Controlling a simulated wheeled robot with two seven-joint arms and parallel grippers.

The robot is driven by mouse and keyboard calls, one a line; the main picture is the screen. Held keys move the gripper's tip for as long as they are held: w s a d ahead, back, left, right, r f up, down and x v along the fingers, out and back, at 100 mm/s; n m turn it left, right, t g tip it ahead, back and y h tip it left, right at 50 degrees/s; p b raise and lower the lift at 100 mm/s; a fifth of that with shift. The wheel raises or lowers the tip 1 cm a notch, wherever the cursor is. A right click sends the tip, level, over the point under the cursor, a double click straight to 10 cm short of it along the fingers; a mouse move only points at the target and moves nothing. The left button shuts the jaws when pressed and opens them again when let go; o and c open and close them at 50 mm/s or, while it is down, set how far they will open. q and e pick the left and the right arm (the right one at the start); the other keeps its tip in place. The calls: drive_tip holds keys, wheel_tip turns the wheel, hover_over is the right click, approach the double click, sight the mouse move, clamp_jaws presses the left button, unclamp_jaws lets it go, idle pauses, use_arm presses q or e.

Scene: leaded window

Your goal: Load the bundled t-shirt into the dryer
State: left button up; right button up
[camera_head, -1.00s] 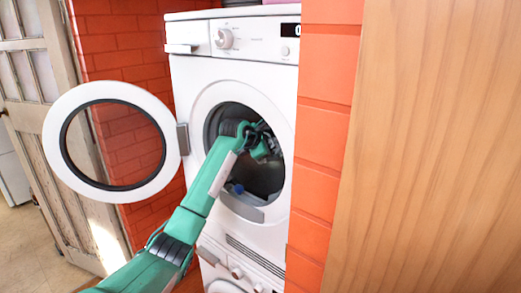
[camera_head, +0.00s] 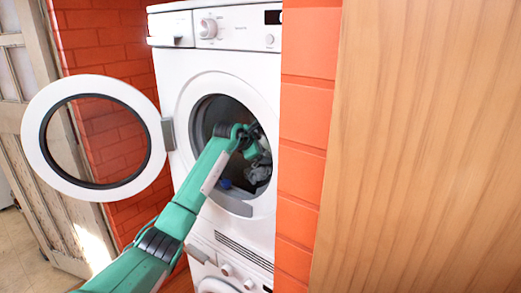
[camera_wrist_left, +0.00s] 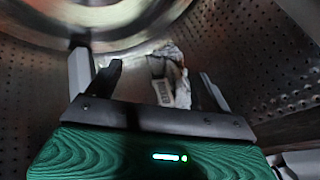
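The stacked upper dryer (camera_head: 215,65) has its round door (camera_head: 37,150) swung open to the left. My left arm reaches through the opening, and my left gripper (camera_head: 262,150) is inside the drum. A crumpled grey-white t-shirt (camera_head: 258,172) lies in the drum just below the gripper. In the left wrist view the t-shirt (camera_wrist_left: 172,75) shows beyond the left gripper (camera_wrist_left: 160,85), whose fingers stand wide apart. The fingers do not appear closed on the cloth. My right gripper is out of view.
The drum's perforated metal wall (camera_wrist_left: 235,50) is close around the gripper. A small blue item (camera_head: 224,183) shows low in the opening. A brick wall (camera_head: 305,130) and wooden panel (camera_head: 420,150) stand close at the right. Another machine is below.

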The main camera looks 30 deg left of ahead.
use_arm(q)
drive_tip(key=shift+s, duration=0.1)
drive_tip(key=b+v, duration=0.3)
drive_tip(key=v, duration=0.4)
drive_tip(key=shift+s+r, duration=0.1)
drive_tip(key=shift+r, duration=0.05)
drive_tip(key=shift+s, duration=0.1)
idle(0.5)
